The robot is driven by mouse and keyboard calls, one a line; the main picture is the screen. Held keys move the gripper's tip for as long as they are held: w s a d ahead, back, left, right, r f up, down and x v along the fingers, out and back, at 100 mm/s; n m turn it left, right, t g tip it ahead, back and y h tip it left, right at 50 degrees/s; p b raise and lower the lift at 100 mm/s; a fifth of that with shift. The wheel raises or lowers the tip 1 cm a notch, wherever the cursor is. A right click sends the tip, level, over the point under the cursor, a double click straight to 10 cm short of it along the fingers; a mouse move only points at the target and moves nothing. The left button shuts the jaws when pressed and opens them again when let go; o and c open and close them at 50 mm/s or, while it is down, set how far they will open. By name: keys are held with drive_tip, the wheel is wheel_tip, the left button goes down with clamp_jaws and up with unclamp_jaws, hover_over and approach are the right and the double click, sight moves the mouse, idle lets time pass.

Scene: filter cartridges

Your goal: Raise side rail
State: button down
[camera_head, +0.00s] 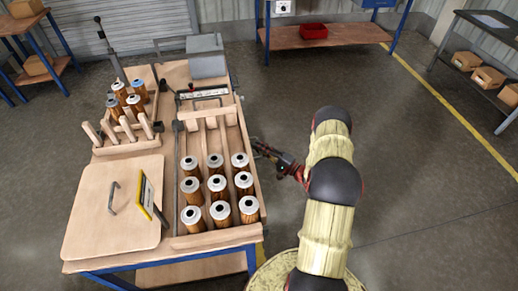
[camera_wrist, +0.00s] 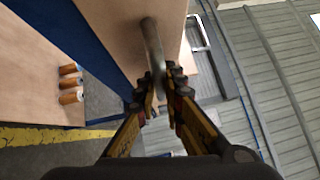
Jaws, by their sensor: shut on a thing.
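The side rail (camera_head: 247,155) is the long wooden strip along the right edge of the cartridge tray. It looks upright in the head view, but whether it is raised is hard to tell. My gripper (camera_head: 259,146) is at the outer right side of this rail, near its middle. In the wrist view my gripper (camera_wrist: 160,93) is shut on a grey curved metal handle (camera_wrist: 152,42), which stands out from a wooden face (camera_wrist: 112,28). The handle's lower end is between the fingertips. The handle is hidden in the head view.
Several silver-topped cartridges (camera_head: 217,183) stand in rows at the tray's near end. A peg rack (camera_head: 130,141) and a grey box (camera_head: 207,55) stand behind. Floor at right is clear.

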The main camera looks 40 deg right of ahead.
drive_tip(key=c, duration=2.2)
unclamp_jaws()
drive_tip(key=shift+r, duration=0.3)
drive_tip(key=o, duration=0.3)
drive_tip(key=shift+f, duration=0.1)
drive_tip(key=v, duration=1.2)
drive_tip(key=shift+f, duration=0.1)
